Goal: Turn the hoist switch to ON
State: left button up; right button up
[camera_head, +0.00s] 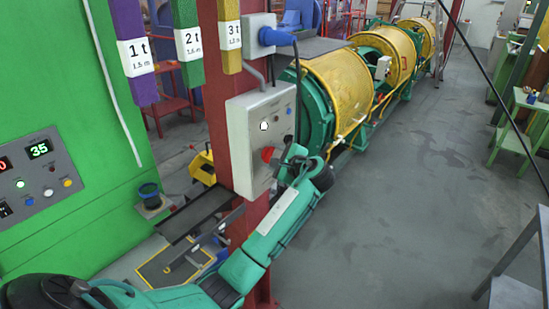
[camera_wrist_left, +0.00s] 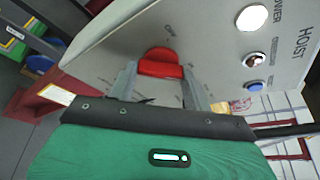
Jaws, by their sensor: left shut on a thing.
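The grey hoist control box (camera_head: 258,125) is fixed to a red column. Its red hoist switch (camera_head: 267,154) is low on the front face. In the left wrist view the red switch (camera_wrist_left: 161,63) sits between the two fingers of my left gripper (camera_wrist_left: 160,84). In the head view my left gripper (camera_head: 275,157) reaches the switch from the lower right. It is shut on the switch, and the fingers hide part of it. Small lettering surrounds the switch, but I cannot tell its exact setting. My right gripper is not in view.
A white lamp (camera_wrist_left: 252,18) and smaller buttons are on the box face, beside the word HOIST. A blue plug (camera_head: 275,37) with a cable is above the box. Coloured slings (camera_head: 187,40) hang at the left.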

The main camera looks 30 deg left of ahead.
pick_arm(q)
jog(key=shift+f, duration=0.1)
dwell(0.4)
jog(key=o, duration=1)
jog(key=shift+d, duration=0.15)
jog(key=b+v, duration=0.6)
jog(key=v, duration=0.7)
jog(key=shift+d+r, duration=0.25)
jog(key=shift+d, duration=0.05)
